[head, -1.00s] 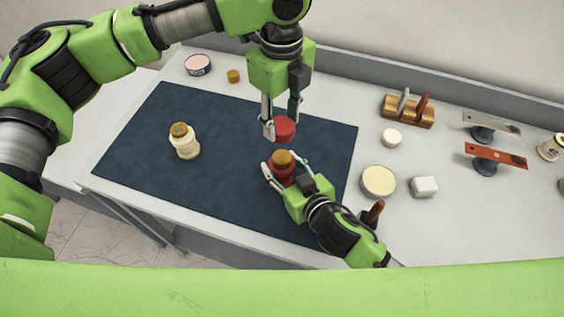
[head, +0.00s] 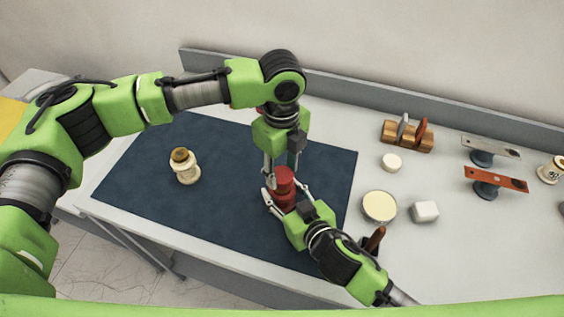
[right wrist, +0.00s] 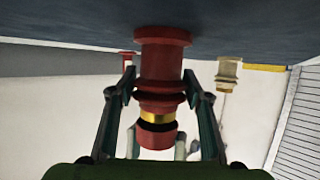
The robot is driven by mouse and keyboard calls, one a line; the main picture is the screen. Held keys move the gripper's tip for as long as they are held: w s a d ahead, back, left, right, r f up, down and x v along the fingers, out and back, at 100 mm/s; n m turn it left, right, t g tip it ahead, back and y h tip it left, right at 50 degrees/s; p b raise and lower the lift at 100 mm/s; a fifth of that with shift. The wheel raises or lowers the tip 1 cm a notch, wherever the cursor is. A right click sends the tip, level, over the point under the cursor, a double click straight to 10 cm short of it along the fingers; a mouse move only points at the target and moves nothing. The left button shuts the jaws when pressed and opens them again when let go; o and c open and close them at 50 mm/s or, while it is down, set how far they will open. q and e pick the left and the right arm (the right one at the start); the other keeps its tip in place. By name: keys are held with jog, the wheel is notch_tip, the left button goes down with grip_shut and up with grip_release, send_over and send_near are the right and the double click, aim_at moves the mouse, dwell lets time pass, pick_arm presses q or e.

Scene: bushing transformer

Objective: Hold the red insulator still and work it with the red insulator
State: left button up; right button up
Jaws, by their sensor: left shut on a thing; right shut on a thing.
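The red insulator body (head: 285,203) stands upright on the dark blue mat (head: 225,215). My right gripper (head: 287,193) is shut around it from the front right. My left gripper (head: 280,176) comes down from above, shut on a red insulator piece (head: 284,175) directly over the body. The right wrist view, which is upside down, shows the flanged body (right wrist: 162,60) against the mat, a gold band (right wrist: 157,115) on its top, and the red piece (right wrist: 156,138) at that band, in line. Whether it is seated cannot be told. The head view hides the band.
A cream insulator with a brownish top (head: 187,170) stands on the mat's left. On the right are a wooden rack (head: 407,137), a cream disc (head: 379,206), a white block (head: 425,212) and an orange plate on a stand (head: 497,180). The mat's middle left is clear.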

pick_arm(q)
jog(key=shift+f, duration=0.85)
jog(key=shift+f, duration=0.2)
pick_arm(e)
jog(key=shift+f, duration=0.1)
pick_arm(q)
jog(key=o, duration=0.9)
pick_arm(e)
jog(key=o, duration=1.5)
pick_arm(q)
notch_tip(320, 180, up, 12)
